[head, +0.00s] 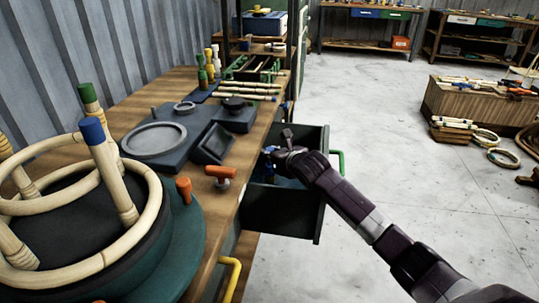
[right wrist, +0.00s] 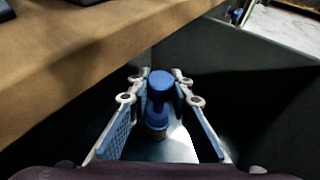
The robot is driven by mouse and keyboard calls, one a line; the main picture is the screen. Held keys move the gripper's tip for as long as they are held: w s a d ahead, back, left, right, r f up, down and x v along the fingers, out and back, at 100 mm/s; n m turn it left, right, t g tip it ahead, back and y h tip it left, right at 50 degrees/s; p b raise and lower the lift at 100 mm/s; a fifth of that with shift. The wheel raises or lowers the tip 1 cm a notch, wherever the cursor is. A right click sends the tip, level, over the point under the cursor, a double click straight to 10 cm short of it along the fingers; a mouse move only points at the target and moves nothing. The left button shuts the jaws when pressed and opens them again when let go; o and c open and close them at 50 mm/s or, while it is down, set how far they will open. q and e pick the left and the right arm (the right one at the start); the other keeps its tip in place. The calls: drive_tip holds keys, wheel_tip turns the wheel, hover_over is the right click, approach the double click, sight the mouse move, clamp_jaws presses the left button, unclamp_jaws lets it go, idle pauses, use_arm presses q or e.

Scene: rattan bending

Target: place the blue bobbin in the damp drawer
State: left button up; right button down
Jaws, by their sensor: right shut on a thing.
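The blue bobbin (right wrist: 161,84) stands between the fingers of my right gripper (right wrist: 160,90) in the right wrist view, with its round blue top facing the camera. My right gripper is shut on it. In the head view my right gripper (head: 278,155) is over the open dark drawer (head: 283,208), inside its walls. The bobbin is hard to tell from the blue finger pads there. In the right wrist view the drawer wall (right wrist: 245,60) rises beyond the fingers. How far the bobbin is above the drawer floor cannot be told. My left gripper is not in view.
The wooden bench (head: 222,200) edge runs along the drawer's left side. A green handle (head: 337,162) sticks out on the right, a yellow handle (head: 230,280) below. Rattan rings on a round form (head: 60,215) crowd the near left.

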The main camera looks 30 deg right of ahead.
drive_tip(key=shift+w, duration=0.2)
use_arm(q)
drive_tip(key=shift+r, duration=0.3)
use_arm(e)
drive_tip(key=shift+f, duration=0.15)
drive_tip(key=c, duration=1.7)
unclamp_jaws()
drive_tip(key=shift+c, duration=0.2)
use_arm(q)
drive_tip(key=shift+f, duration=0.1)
